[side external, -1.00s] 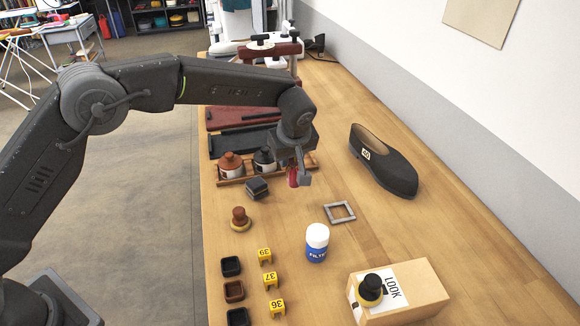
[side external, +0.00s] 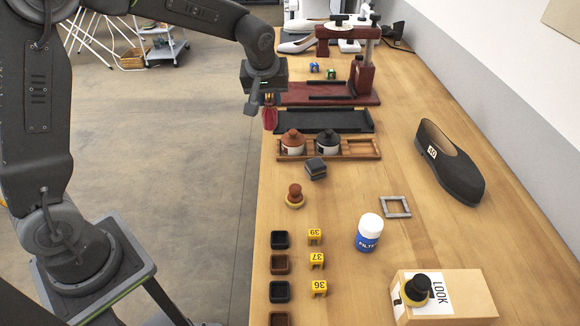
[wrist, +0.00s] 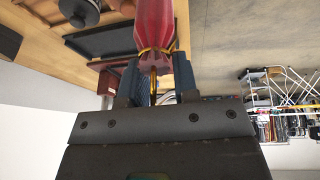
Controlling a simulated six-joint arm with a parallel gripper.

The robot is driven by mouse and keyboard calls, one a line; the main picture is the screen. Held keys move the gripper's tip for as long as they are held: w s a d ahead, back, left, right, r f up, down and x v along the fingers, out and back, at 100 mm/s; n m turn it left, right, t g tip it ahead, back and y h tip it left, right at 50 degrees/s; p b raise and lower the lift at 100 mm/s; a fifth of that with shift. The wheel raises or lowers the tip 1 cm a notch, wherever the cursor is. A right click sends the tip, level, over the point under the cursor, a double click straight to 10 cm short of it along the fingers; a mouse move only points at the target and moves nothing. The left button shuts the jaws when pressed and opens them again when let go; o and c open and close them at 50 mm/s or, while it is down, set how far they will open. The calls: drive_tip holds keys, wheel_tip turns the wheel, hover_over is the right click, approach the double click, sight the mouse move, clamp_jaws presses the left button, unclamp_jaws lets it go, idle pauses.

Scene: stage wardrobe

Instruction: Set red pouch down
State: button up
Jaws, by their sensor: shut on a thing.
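The red pouch (side external: 269,117) hangs below my gripper (side external: 264,99) near the table's left edge, beside the left end of the black tray. In the wrist view the pouch (wrist: 153,25) has a yellow tie around its gathered neck. My gripper (wrist: 155,80) is shut on that neck, with a dark finger on each side. The pouch appears clear of the tabletop; I cannot tell whether it is over the table or just past its edge.
The black tray (side external: 325,121), a red-brown stand (side external: 363,78) and a wooden rack (side external: 359,148) with two jars are close by. A dark shoe (side external: 450,165) lies right. A frame (side external: 395,206), white-and-blue bottle (side external: 369,235) and box (side external: 478,295) stand nearer. The wood table (side external: 350,183) has bare patches.

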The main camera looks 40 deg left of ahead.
drive_tip(key=s+a+m, duration=0.2)
drive_tip(key=s+a, duration=0.2)
drive_tip(key=s, duration=0.1)
drive_tip(key=shift+t, duration=0.3)
drive_tip(key=shift+w+d+f, duration=0.7)
drive_tip(key=shift+d+f, duration=0.95)
drive_tip(key=shift+f, duration=0.2)
drive_tip(key=shift+w+d+f, duration=0.75)
drive_tip(key=shift+d+f, duration=0.9)
drive_tip(key=shift+f, duration=0.25)
drive_tip(key=shift+w+d+f, duration=0.7)
drive_tip(key=shift+d+f, duration=0.95)
drive_tip(key=shift+f, duration=0.2)
drive_tip(key=o, duration=0.9)
drive_tip(key=shift+f, duration=0.1)
